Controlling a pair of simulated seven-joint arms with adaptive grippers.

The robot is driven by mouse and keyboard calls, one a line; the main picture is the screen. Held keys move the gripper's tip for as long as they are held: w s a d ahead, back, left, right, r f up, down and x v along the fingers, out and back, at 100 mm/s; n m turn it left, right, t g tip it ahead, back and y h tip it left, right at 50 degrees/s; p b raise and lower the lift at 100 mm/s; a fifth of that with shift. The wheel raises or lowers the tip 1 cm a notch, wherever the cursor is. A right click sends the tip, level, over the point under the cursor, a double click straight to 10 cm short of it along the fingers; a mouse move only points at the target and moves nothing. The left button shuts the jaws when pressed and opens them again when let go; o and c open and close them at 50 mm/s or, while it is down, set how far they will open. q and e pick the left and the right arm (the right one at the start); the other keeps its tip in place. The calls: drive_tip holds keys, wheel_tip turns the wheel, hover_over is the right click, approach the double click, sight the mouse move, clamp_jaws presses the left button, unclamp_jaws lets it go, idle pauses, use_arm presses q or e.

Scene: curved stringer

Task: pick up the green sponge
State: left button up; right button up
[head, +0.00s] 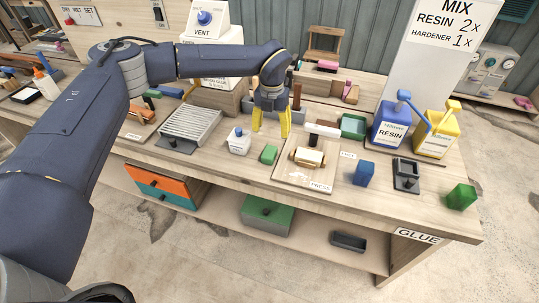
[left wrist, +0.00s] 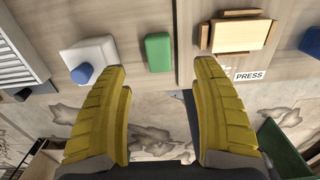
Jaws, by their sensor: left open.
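A small green block that looks like the sponge (head: 269,154) lies on the workbench between a white bottle with a blue cap (head: 239,142) and the press board (head: 300,178). My left gripper (head: 271,126) is open and empty, its yellow fingers pointing down, just behind the sponge in the head view. In the left wrist view, the green sponge (left wrist: 158,53) shows whole, beyond and between the two spread fingertips of the left gripper (left wrist: 161,72), not touching them. My right gripper is not in view.
A larger green block (head: 461,197) stands at the bench's right end. A blue block (head: 364,173), the blue resin jug (head: 390,128) and a yellow jug (head: 436,134) stand to the right. A ridged grey rack (head: 190,126) lies left of the bottle. The bench's front edge is close by.

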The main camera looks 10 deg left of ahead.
sight(270, 149)
use_arm(q)
wheel_tip(270, 149, down, 5)
drive_tip(key=shift+f, duration=0.15)
drive_tip(key=shift+s+a+f, duration=0.1)
drive_tip(key=shift+a+f, duration=0.05)
drive_tip(key=shift+f, duration=2.45)
drive_tip(key=shift+c, duration=0.5)
drive_tip(key=c, duration=0.9)
drive_tip(key=shift+c, duration=0.2)
